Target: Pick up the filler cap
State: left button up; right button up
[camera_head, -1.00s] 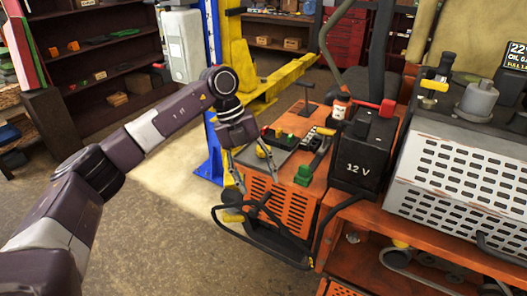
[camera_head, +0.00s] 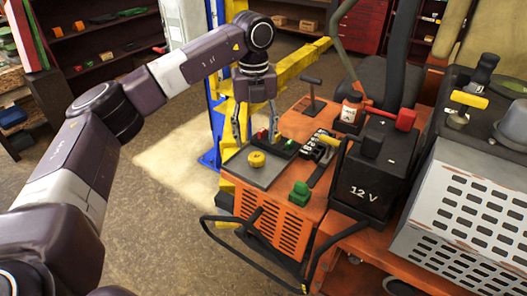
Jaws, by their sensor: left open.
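A round yellow cap (camera_head: 256,160), which looks like the filler cap, rests on a flat grey tray (camera_head: 262,177) on the orange mower body. My left gripper (camera_head: 256,137) points down above the tray, just behind and over the yellow cap in the picture. Its two fingers are apart, with nothing held between them. The exact gap between fingertips and cap is hard to tell. My right gripper is not in view.
A black lever panel (camera_head: 318,150), a black 12 V battery (camera_head: 368,188) and a perforated grey cover (camera_head: 470,205) lie to the right. A yellow lift arm (camera_head: 290,65) is behind.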

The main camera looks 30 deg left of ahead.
aim_at(257, 156)
pick_arm(q)
jog(key=f+p, duration=0.3)
jog(key=f, duration=0.1)
jog(key=shift+s+d, duration=0.15)
jog(key=shift+s, duration=0.2)
jog(key=f, duration=0.1)
jog(key=f+p, duration=0.1)
jog(key=f, duration=0.1)
jog(key=shift+w+f, duration=0.1)
jog(key=shift+w, duration=0.2)
jog(key=c, duration=1.2)
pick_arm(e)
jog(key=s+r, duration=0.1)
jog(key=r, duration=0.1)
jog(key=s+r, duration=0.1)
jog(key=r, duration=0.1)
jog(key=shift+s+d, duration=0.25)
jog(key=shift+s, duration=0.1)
